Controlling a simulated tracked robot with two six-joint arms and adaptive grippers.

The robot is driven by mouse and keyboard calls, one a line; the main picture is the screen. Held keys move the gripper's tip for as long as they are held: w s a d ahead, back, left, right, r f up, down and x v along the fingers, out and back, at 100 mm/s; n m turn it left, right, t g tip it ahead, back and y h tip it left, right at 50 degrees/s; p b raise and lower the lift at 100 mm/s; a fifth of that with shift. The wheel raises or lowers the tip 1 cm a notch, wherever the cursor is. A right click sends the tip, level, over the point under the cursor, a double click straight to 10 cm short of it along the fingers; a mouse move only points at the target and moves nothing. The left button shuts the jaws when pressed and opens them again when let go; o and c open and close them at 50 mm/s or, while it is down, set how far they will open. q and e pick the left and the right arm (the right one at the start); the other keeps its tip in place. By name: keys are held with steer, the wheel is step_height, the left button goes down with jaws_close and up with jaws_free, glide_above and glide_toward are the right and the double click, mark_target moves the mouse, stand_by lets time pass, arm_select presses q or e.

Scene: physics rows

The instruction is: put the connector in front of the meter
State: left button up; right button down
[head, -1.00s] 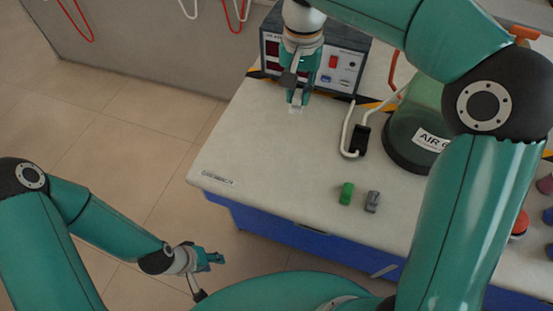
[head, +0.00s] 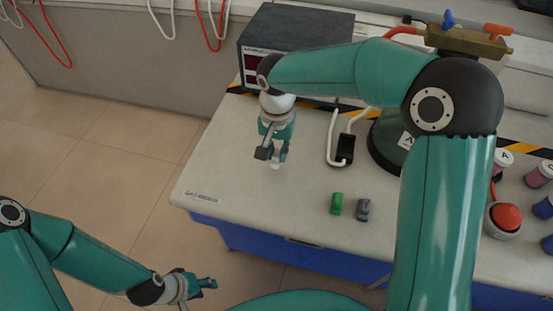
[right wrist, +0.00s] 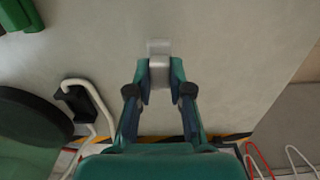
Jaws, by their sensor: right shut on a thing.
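My right gripper (head: 276,153) is shut on a small pale grey-white connector (right wrist: 159,72), which also shows at the fingertips in the head view (head: 275,166). It is over the left part of the bench, in front of the meter and apart from it; whether the connector touches the bench top I cannot tell. The meter (head: 257,47) is a dark box with a red display at the back left of the bench, partly hidden by my right arm. My left gripper (head: 205,284) is low at the left, off the bench and away from the objects; its jaw state is unclear.
A green connector (head: 336,204) and a grey one (head: 363,210) lie near the bench's (head: 230,170) front edge. A black holder (head: 345,150) with a white looped cable is right of my right gripper. A green round-based device (head: 386,145), a red button (head: 506,217) and jars stand further right.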

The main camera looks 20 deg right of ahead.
mark_target(277, 160)
steer(key=shift+f, duration=1.9)
steer(key=c, duration=1.1)
jaws_free()
steer(key=shift+f, duration=0.1)
steer(key=shift+o, duration=0.2)
step_height(277, 160, up, 12)
steer(key=shift+r, duration=0.1)
